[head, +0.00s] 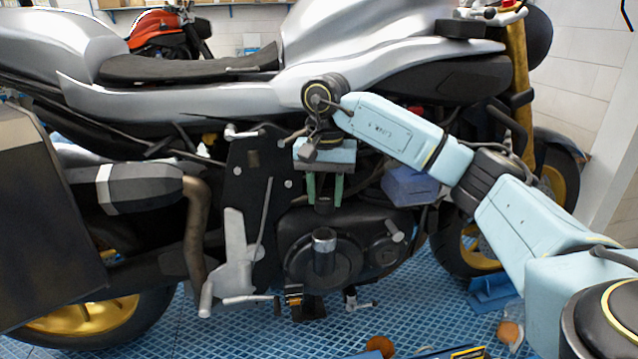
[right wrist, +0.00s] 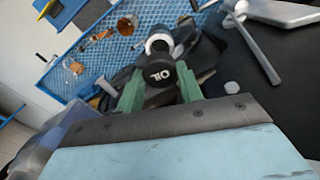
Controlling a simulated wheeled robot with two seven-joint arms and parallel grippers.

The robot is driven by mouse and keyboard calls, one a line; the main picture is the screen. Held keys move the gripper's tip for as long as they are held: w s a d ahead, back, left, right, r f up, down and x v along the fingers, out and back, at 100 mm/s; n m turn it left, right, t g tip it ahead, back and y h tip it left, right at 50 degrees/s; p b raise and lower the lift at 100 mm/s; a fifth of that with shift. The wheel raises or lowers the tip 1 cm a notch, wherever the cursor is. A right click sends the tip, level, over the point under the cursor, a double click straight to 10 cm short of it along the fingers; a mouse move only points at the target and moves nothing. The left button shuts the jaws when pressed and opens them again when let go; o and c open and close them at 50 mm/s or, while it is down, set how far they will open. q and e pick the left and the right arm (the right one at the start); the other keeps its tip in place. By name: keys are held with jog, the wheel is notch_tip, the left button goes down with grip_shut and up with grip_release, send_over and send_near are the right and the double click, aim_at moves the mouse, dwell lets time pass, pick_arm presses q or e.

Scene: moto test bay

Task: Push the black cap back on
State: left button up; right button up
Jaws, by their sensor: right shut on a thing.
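The black cap (right wrist: 158,77) has white OIL lettering on its top in the right wrist view. My right gripper (head: 325,200) is shut on it, with a green finger on either side; the fingers also show in the right wrist view (right wrist: 159,88). In the head view the cap (head: 324,203) is small and dark between the fingers. The filler neck (head: 323,243), a dark tube with a silver rim, stands on the engine below the cap, apart from it in the head view. My left gripper is out of view.
The silver motorcycle (head: 390,30) fills the bay, with foot levers (head: 237,250) left of the neck. A blue-purple block (head: 410,187) is right of my gripper. A large dark panel-like shape (head: 50,220) stands at left. Loose items lie on the blue grid floor (head: 220,335).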

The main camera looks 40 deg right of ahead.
aim_at(325, 198)
jog(key=shift+f, duration=0.75)
notch_tip(325, 198, down, 2)
jog(key=shift+f+b, duration=0.7)
jog(key=shift+f, duration=0.25)
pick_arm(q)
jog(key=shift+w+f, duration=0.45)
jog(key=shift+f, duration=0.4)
pick_arm(e)
jog(key=shift+f, duration=0.35)
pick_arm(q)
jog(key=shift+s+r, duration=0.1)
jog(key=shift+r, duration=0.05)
pick_arm(e)
jog(key=shift+a+r, duration=0.1)
jog(key=shift+r, duration=0.05)
jog(key=shift+f, duration=0.3)
jog(key=o, duration=1.5)
